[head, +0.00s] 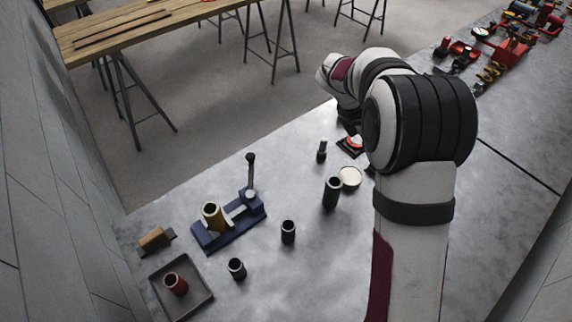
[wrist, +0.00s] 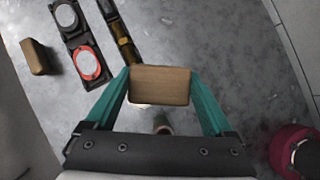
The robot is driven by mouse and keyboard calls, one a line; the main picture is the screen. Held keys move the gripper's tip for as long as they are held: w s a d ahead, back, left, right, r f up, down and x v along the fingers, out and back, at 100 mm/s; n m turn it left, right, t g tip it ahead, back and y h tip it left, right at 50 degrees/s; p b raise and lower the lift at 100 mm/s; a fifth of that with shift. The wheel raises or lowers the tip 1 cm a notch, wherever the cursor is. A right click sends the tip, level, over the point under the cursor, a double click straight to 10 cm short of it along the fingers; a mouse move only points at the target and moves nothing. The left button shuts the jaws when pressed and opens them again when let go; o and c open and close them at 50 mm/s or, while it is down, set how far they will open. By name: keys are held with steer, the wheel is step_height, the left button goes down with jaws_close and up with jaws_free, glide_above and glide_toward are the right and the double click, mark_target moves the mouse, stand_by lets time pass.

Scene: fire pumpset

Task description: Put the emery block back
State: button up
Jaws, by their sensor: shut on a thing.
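My gripper (wrist: 160,77) is shut on a tan wooden block, likely the emery block (wrist: 160,88), in the wrist view. The teal fingers press on its left and right ends, and its wooden face fills the space between them. It appears to be held above the grey table. Its underside is hidden, so I cannot see any abrasive face. In the head view my gripper and the held block are hidden behind my arm. No empty place for the block can be made out with certainty.
In the wrist view, a black holder with discs (wrist: 74,33), a dark rack with brassy pieces (wrist: 120,36) and another brown block (wrist: 37,57) lie ahead left. In the head view, a blue fixture (head: 230,228), a grey tray (head: 206,298) and a tan block (head: 153,238) stand front left.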

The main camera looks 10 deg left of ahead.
steer(key=w+a+f+n+t+y, duration=0.1)
steer(key=w+a+f+n, duration=0.1)
steer(key=a, duration=0.5)
steer(key=w+a+f+n+t+y, duration=0.1)
steer(key=w+a+f+n+t, duration=0.1)
steer(key=a+f+n, duration=0.3)
steer(key=w+a+f+n+t+y, duration=0.1)
steer(key=w+a+f+n, duration=0.1)
steer(key=a+f, duration=0.3)
steer(key=shift+w+a+n+y, duration=0.2)
steer(key=shift+a+n, duration=0.2)
steer(key=shift+a, duration=0.55)
steer(key=shift+w+a+n+y, duration=0.2)
steer(key=shift+a+n, duration=0.2)
steer(key=shift+a, duration=0.55)
steer(key=f, duration=0.4)
steer(key=shift+a, duration=0.3)
steer(key=shift+f, duration=0.2)
